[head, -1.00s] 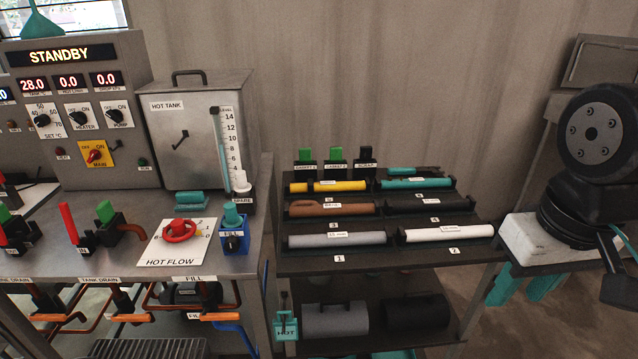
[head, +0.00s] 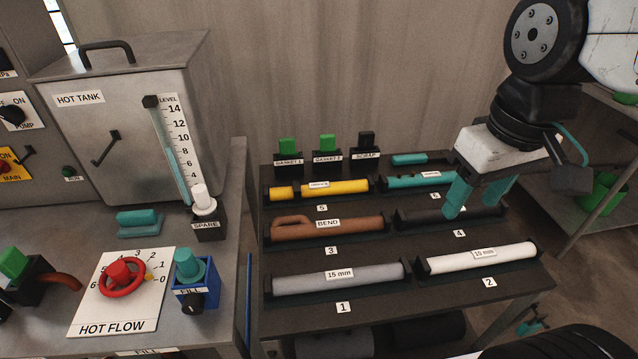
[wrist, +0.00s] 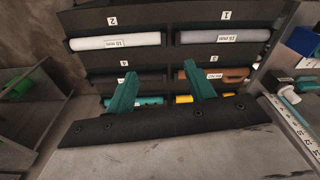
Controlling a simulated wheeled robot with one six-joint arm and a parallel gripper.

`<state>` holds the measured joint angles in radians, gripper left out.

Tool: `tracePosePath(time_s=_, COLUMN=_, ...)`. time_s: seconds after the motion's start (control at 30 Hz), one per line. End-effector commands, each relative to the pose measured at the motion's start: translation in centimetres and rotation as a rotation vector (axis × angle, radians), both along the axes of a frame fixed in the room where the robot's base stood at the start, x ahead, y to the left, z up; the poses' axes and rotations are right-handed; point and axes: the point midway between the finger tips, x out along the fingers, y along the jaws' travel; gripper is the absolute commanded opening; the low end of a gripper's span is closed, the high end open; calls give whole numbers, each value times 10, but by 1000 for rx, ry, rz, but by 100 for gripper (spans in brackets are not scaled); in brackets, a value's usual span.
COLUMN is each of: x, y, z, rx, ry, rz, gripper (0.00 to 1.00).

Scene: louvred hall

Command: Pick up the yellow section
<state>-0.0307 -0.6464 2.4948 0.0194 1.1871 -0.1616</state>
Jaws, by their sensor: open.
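The yellow section (head: 334,187) lies in the back-left cradle of the stepped rack, above the label 5. It is a yellow tube with a white label and a separate-looking short yellow piece at its left end. In the wrist view the yellow section (wrist: 190,99) is partly hidden behind my gripper. My gripper (head: 477,196) has teal fingers and is open and empty. It hangs over the right side of the rack, near slot 4, to the right of the yellow section and apart from it. The fingers also show in the wrist view (wrist: 160,88).
The rack also holds a brown bend (head: 340,228), a grey tube (head: 338,278), a white tube (head: 482,257), a dark tube in slot 4 and a teal piece (head: 415,180). Gasket and scrap blocks (head: 327,155) stand behind. The hot tank (head: 130,130) is at left.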

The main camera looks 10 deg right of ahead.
Motion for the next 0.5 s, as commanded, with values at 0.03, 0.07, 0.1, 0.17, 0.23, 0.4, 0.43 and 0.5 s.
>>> tracePosePath(time_s=0.03, x=16, y=6, z=0, rx=1, ry=10, rz=77, gripper=54)
tracePosePath(time_s=0.07, x=26, y=10, z=1, rx=2, ry=12, rz=126, gripper=54)
tracePosePath(time_s=0.1, x=40, y=16, z=1, rx=4, ry=14, rz=195, gripper=54)
tracePosePath(time_s=0.17, x=61, y=25, z=-1, rx=7, ry=15, rz=299, gripper=54)
tracePosePath(time_s=0.23, x=85, y=37, z=-4, rx=10, ry=17, rz=417, gripper=54)
tracePosePath(time_s=0.4, x=142, y=67, z=-21, rx=19, ry=14, rz=698, gripper=54)
tracePosePath(time_s=0.43, x=152, y=73, z=-25, rx=20, ry=12, rz=748, gripper=54)
tracePosePath(time_s=0.5, x=175, y=86, z=-37, rx=23, ry=7, rz=862, gripper=54)
